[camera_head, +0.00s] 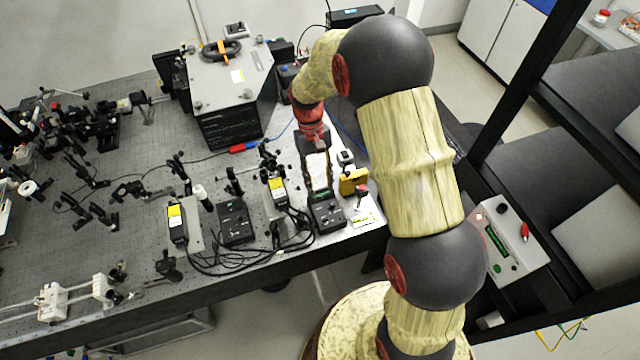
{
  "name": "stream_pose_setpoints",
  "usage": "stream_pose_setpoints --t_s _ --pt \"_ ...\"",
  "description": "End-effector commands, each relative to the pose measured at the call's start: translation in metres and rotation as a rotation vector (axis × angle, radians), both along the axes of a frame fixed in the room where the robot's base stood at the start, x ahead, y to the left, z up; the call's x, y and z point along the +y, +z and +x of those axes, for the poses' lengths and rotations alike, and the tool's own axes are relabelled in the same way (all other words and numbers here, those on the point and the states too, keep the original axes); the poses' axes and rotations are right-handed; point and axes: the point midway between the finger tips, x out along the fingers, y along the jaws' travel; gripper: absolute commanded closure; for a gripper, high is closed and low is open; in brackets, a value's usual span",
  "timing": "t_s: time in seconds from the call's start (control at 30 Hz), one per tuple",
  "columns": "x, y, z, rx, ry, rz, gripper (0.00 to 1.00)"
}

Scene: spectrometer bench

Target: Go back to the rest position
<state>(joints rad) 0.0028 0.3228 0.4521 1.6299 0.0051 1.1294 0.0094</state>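My arm reaches from the lower right up over the bench and bends down at its far end. My gripper (318,186) points down near the bench's right end, just above or behind a small black control box (327,211). Its two thin fingers look spread, with a pale surface showing between them and nothing seen held. I cannot tell whether the fingertips touch the box.
The perforated optical bench (120,240) carries several optical mounts, cables and control boxes. A large grey instrument (228,85) stands behind my gripper. A yellow device (353,181) is close to its right. Black shelving with a grey box (508,240) stands right of my arm.

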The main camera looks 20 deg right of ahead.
Motion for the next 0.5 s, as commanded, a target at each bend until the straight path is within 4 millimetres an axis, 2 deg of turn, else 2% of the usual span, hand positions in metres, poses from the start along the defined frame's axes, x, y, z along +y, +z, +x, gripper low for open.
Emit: stream_pose_setpoints --t_s 0.37,0.5 --pt "0.0 -0.002 0.003 -0.014 0.001 0.0 0.65" --pt "0.0 -0.012 -0.02 0.003 0.003 0.0 0.65"
